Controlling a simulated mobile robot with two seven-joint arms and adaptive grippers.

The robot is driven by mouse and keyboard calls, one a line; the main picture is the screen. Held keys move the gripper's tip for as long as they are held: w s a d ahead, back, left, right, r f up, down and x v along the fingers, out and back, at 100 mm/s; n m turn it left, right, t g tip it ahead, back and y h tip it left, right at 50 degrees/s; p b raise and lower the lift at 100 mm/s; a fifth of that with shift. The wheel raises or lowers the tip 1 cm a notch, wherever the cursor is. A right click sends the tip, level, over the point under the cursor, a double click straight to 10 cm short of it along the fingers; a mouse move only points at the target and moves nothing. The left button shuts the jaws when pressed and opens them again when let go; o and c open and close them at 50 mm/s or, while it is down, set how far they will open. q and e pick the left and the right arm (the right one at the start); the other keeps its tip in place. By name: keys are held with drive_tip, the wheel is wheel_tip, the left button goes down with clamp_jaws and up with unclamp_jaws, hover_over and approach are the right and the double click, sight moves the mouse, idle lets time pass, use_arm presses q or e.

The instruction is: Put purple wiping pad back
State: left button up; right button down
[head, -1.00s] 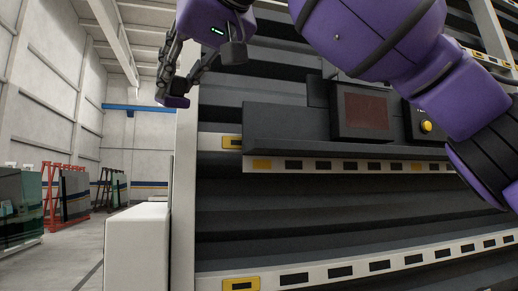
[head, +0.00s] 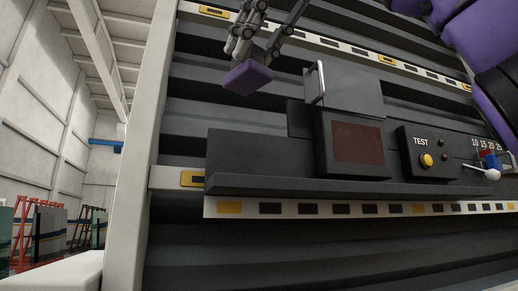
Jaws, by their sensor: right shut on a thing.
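The purple wiping pad (head: 248,77) is a small purple block. It hangs at the fingertips of my right gripper (head: 259,48), which is shut on it. Gripper and pad are at the upper middle of the head view, in front of the dark ribbed face of the washer (head: 185,105). They are up and left of a grey box with a vertical metal handle (head: 319,83). The pad looks clear of the ledge (head: 270,186) below. The gripper's upper part is cut off by the frame. My left gripper is not in view.
A dark box with a reddish panel (head: 357,142), a TEST box with a yellow button (head: 426,160) and a lever with a white knob (head: 493,174) stand along the ledge. A pale post (head: 135,130) borders the washer at left. The ledge's left part is bare.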

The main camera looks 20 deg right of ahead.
sight(259, 81)
drive_tip(key=w, duration=0.1)
drive_tip(key=w+d+f, duration=0.1)
drive_tip(key=w, duration=0.1)
drive_tip(key=w+d+f, duration=0.1)
drive_tip(key=w, duration=0.1)
drive_tip(key=shift+f, duration=0.2)
drive_tip(key=w+f, duration=0.1)
drive_tip(key=w+d+f, duration=0.1)
drive_tip(key=f, duration=0.1)
drive_tip(key=w+f, duration=0.1)
drive_tip(key=shift+w+d+f, duration=0.2)
drive_tip(key=shift+d+f, duration=0.15)
drive_tip(key=shift+w+d+f, duration=0.15)
drive_tip(key=shift+w+f, duration=0.15)
drive_tip(key=shift+f, duration=0.1)
drive_tip(key=shift+w+d+f, duration=0.1)
drive_tip(key=shift+w+f, duration=0.05)
drive_tip(key=shift+f, duration=1.5)
drive_tip(key=c, duration=1.5)
unclamp_jaws()
drive_tip(key=shift+f, duration=0.1)
drive_tip(key=shift+o, duration=0.2)
